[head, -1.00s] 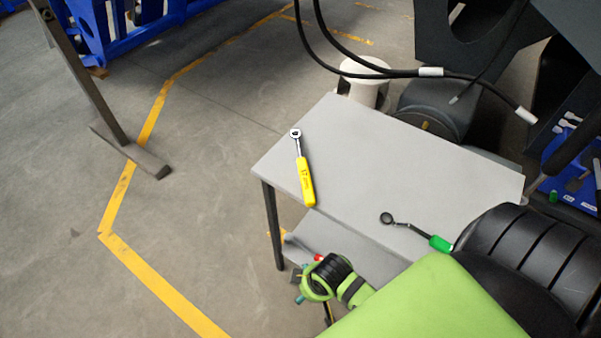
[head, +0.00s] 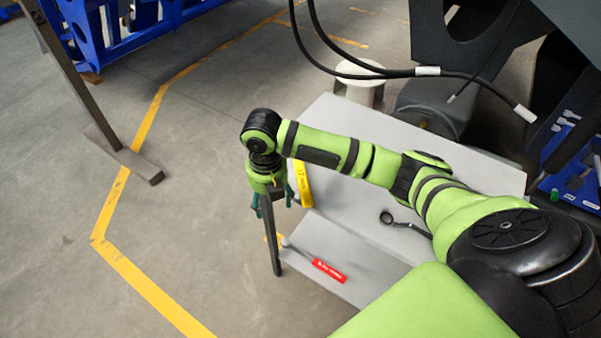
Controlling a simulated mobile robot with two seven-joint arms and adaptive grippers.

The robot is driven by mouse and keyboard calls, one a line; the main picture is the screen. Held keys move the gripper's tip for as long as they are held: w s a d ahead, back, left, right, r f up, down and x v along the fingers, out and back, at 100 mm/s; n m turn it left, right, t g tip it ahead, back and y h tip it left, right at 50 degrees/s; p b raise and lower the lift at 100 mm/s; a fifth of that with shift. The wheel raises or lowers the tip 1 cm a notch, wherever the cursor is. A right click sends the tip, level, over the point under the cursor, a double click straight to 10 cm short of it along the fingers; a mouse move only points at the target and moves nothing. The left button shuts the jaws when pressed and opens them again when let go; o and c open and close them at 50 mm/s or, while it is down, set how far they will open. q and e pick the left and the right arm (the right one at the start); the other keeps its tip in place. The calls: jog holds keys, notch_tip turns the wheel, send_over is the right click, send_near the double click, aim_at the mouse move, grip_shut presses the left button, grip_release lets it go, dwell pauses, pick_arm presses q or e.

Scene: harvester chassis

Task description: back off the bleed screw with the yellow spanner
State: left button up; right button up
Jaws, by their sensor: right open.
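The yellow spanner lies on the grey table (head: 460,170); only part of its yellow handle (head: 304,186) shows, and my right arm hides its ring head. My right arm reaches in from the right across the table. My left gripper is not in view. I cannot make out the bleed screw.
A dark ring spanner (head: 402,223) lies on the table near my right arm, its handle end hidden. A red-handled tool (head: 328,270) lies on the lower shelf. Black hoses (head: 375,74) hang behind the table. Open floor lies to the left.

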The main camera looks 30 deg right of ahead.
aim_at(298, 171)
jog(key=w+d+r+n+h, duration=0.1)
jog(key=w+d+r+n, duration=0.25)
jog(key=d+r, duration=0.4)
jog(key=shift+g, duration=0.4)
jog(key=f, duration=0.2)
jog(key=d+f+p, duration=0.1)
jog(key=f, duration=0.1)
jog(key=d+f, duration=0.1)
jog(key=f, duration=0.2)
jog(key=shift+w+d, duration=0.1)
jog(key=shift+d, duration=0.05)
grip_shut()
